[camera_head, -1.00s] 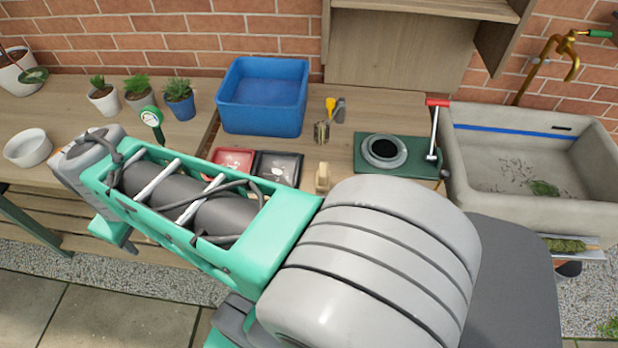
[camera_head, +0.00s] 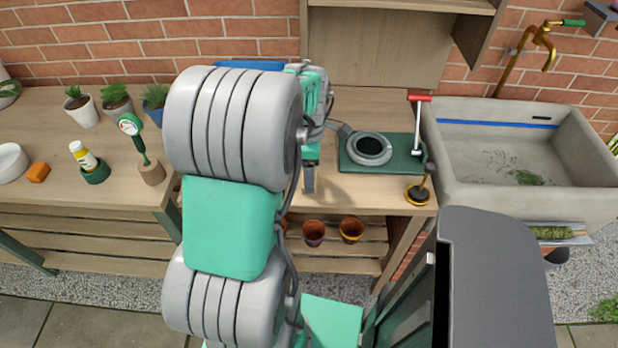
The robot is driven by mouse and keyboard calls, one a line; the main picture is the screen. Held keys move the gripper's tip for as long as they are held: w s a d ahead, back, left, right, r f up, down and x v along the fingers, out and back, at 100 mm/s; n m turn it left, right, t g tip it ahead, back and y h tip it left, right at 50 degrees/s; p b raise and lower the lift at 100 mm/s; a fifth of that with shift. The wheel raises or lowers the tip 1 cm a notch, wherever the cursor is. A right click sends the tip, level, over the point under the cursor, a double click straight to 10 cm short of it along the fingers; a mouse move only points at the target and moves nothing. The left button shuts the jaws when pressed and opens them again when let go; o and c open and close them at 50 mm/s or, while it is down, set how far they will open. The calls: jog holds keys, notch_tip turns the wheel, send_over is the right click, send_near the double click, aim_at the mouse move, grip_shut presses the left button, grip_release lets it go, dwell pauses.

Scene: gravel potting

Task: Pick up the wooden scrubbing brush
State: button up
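I cannot make out the wooden scrubbing brush for sure in this view. My arm covers the middle of the bench, where a small pale wooden object showed earlier. My gripper (camera_head: 309,178) points down near the front edge of the wooden bench (camera_head: 345,198), left of the green plate. Only a narrow dark grey part of it shows below the teal wrist. Its fingertips are too small and overlapped to tell whether they are apart or hold anything.
A green plate (camera_head: 348,163) with a grey ring and red-handled lever stands right of my gripper. A black-and-gold tool (camera_head: 418,192) stands at the bench's front right corner. The concrete sink (camera_head: 470,195) is at right. Terracotta pots (camera_head: 351,230) sit on the shelf below.

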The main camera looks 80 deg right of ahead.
notch_tip(320, 180, down, 4)
jog(key=shift+w+r, duration=0.1)
jog(key=shift+r, duration=0.15)
jog(key=c, duration=1.5)
